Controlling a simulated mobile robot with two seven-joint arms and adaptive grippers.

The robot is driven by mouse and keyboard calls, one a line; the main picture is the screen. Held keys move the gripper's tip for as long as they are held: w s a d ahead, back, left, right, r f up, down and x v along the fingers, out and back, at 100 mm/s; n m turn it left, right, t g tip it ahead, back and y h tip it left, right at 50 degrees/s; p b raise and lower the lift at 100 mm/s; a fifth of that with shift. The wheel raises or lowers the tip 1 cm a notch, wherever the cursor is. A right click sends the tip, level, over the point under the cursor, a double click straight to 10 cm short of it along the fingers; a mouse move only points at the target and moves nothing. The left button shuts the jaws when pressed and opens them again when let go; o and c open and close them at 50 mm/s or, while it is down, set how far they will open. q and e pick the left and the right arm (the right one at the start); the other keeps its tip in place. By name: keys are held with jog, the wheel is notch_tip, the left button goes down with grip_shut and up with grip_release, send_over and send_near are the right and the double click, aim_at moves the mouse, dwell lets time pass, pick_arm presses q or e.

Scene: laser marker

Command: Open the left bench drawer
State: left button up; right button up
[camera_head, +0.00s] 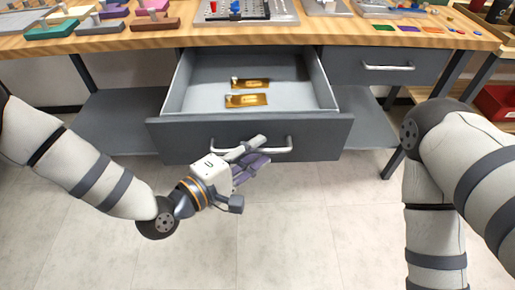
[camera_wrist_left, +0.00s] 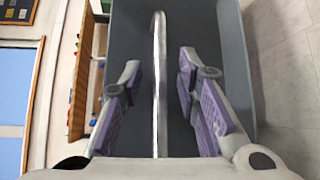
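The left bench drawer (camera_head: 325,138) is grey and pulled well out from under the bench, so its inside shows in the head view. Its silver bar handle (camera_head: 289,146) runs across the drawer front. My left gripper (camera_head: 254,151) is at the handle, in front of the drawer. In the left wrist view, the handle (camera_wrist_left: 158,45) runs between the two purple-padded fingers of my left gripper (camera_wrist_left: 160,68). The fingers are open, with a gap on each side of the bar. My right arm shows at the right, but its gripper is out of view.
Two brass-coloured plates (camera_head: 247,100) lie in the drawer. A closed right drawer (camera_head: 385,66) with its own handle is beside it. The wooden bench top (camera_head: 330,32) carries trays and small parts. A red bin (camera_head: 497,103) stands at the far right. The tiled floor ahead is clear.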

pick_arm(q)
jog(key=v, duration=1.1)
